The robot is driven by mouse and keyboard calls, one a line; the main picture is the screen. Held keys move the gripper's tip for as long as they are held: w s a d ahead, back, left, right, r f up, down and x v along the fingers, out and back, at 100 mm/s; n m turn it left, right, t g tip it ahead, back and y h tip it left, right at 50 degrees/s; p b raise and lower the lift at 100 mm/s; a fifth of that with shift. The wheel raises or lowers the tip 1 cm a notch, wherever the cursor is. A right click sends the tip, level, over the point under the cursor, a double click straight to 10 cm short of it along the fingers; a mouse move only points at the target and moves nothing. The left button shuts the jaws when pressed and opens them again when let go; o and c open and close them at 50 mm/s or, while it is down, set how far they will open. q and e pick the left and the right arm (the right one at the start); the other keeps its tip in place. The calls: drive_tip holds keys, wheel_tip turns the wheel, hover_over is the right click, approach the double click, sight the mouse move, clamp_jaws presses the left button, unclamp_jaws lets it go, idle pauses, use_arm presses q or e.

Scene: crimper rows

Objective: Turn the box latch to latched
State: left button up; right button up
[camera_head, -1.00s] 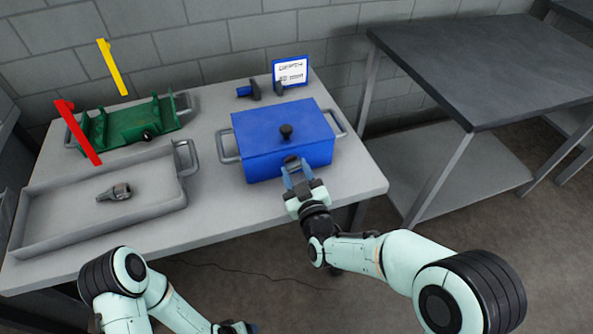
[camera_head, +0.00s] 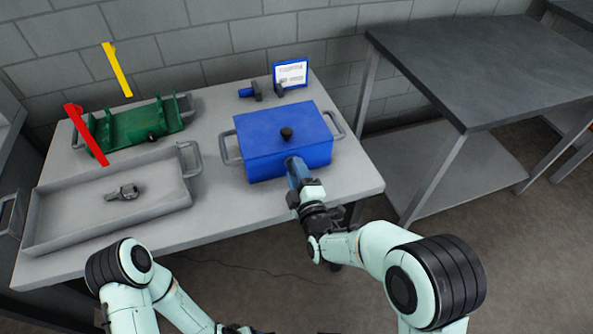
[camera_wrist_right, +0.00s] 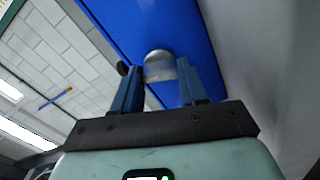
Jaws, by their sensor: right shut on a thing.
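The blue box (camera_head: 262,150) with a black lid knob (camera_head: 286,133) stands on the table, lid on. The box latch (camera_wrist_right: 160,66) shows in the right wrist view as a grey metal, round-ended piece at the box's blue face. My right gripper (camera_head: 294,168) is at the box's front face, its blue fingers overlapping in the head view. In the right wrist view its fingers (camera_wrist_right: 160,85) stand either side of the latch and are shut on it. The fingers hide the latch in the head view, so its angle is unclear. My left gripper (camera_head: 240,329) barely shows at the bottom edge.
A grey tray (camera_head: 60,222) holding a metal part (camera_head: 122,192) lies at the table's left. Behind it are a green fixture (camera_head: 128,124) with a red bar (camera_head: 88,136) and a yellow bar (camera_head: 117,70). A small sign (camera_head: 290,73) stands behind the box.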

use_arm(q)
drive_tip(key=shift+s+d+r+g+p, duration=0.15)
drive_tip(key=shift+s+d+r+p, duration=0.1)
drive_tip(key=shift+s+r, duration=0.15)
drive_tip(key=shift+s+d+r+g+p, duration=0.15)
drive_tip(key=shift+s+r+p, duration=0.15)
drive_tip(key=shift+s, duration=0.2)
use_arm(e)
drive_tip(key=shift+n, duration=1.9)
drive_tip(key=o, duration=1.1)
drive_tip(key=shift+c, duration=0.2)
use_arm(q)
drive_tip(key=shift+s+d+r+p, duration=0.2)
drive_tip(key=shift+s+r+p, duration=0.1)
drive_tip(key=shift+s+r, duration=0.2)
use_arm(e)
drive_tip(key=v, duration=1.3)
drive_tip(key=shift+s, duration=0.25)
drive_tip(key=shift+d, duration=0.1)
